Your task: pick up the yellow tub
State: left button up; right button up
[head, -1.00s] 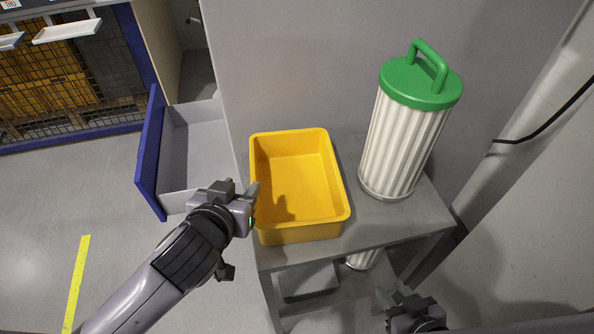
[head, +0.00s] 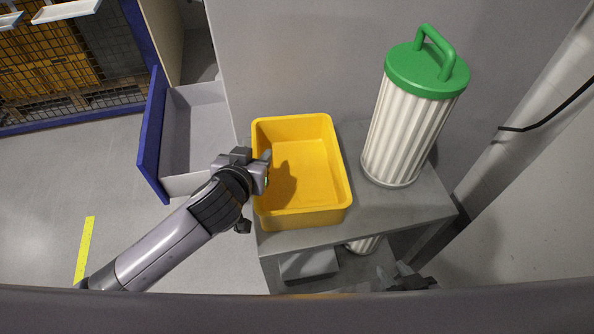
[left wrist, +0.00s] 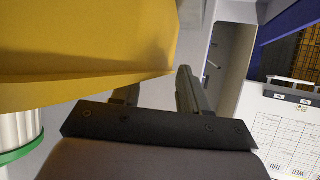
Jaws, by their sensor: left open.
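The yellow tub (head: 318,215) stands upright and looks empty on a grey stand (head: 400,212). It also fills the upper left of the left wrist view (left wrist: 80,50). My left gripper (head: 266,162) is open at the tub's left wall, its fingertips close to the rim. In the left wrist view its fingers (left wrist: 158,88) are apart, near the tub's edge; I cannot tell whether they straddle the wall or touch it. My right gripper (head: 408,279) shows only in part at the bottom of the head view, low in front of the stand, and its jaws are unclear.
A white ribbed canister (head: 403,135) with a green lid stands right of the tub. An open drawer (head: 195,135) with a blue front is to the left. A grey wall (head: 290,60) rises behind the tub. A grey post (head: 520,120) stands at right.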

pick_arm(q)
jog(key=shift+w, duration=0.1)
grip_shut()
jog(key=shift+f, duration=0.2)
dwell(1.1)
jog(key=shift+r, duration=0.1)
